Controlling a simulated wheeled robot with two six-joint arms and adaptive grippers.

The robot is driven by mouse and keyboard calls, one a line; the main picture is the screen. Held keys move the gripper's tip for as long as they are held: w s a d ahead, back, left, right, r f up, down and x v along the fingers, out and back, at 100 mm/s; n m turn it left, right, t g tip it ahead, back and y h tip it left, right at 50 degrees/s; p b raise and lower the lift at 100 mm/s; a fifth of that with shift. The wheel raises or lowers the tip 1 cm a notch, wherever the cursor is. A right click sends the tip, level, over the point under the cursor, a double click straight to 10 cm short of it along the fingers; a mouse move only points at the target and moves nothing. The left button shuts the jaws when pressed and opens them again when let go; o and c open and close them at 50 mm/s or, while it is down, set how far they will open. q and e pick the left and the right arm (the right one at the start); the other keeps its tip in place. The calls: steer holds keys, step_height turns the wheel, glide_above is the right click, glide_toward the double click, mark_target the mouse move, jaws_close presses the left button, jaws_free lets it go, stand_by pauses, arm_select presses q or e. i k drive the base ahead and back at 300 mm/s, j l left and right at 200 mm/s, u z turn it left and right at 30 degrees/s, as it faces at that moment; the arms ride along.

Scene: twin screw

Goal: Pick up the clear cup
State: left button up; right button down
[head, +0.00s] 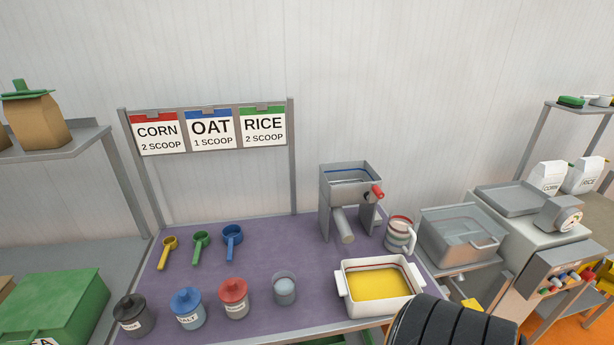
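The clear cup (285,290) stands upright on the purple tabletop near its front edge. It is see-through and pale grey-blue, and it sits between the red-lidded jar (233,298) and the white tray of yellow contents (350,308). A dark ribbed arm part of mine fills the lower right corner, in front of the tray's right side. Neither of my grippers shows in the head view.
Blue-lidded (188,309) and black (130,315) jars stand left of the cup. Yellow, green and blue scoops (233,236) lie behind. A grey mill (347,190) and striped jug (400,235) stand at the back right. Purple tabletop (270,255) is clear behind the cup.

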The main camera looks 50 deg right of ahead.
mark_target(284, 282)
steer(key=z, duration=1.35)
